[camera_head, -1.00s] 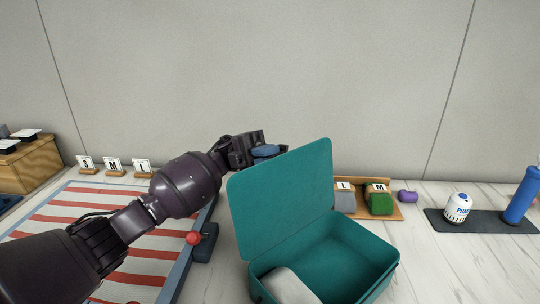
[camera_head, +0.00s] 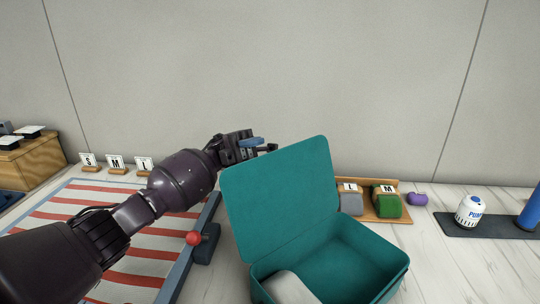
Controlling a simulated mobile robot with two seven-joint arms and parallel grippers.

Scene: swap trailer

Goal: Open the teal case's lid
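The teal case (camera_head: 385,262) stands open at the bottom centre of the head view. Its lid (camera_head: 280,200) is raised, leaning back to the left of the case's inside. A pale, rounded item (camera_head: 288,288) lies in the case. My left gripper (camera_head: 255,148) is above and behind the lid's upper left edge. A small blue piece shows at its fingers; I cannot tell if it is held or part of the gripper. Whether the gripper touches the lid is also unclear. My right gripper is out of view.
A red-and-white striped mat (camera_head: 140,240) lies left, with a red knob (camera_head: 193,238) at its edge. Lettered cards (camera_head: 115,163) stand behind it. A wooden tray with grey and green (camera_head: 388,205) rolls is behind the case. A white pump container (camera_head: 469,211) stands right on a dark mat.

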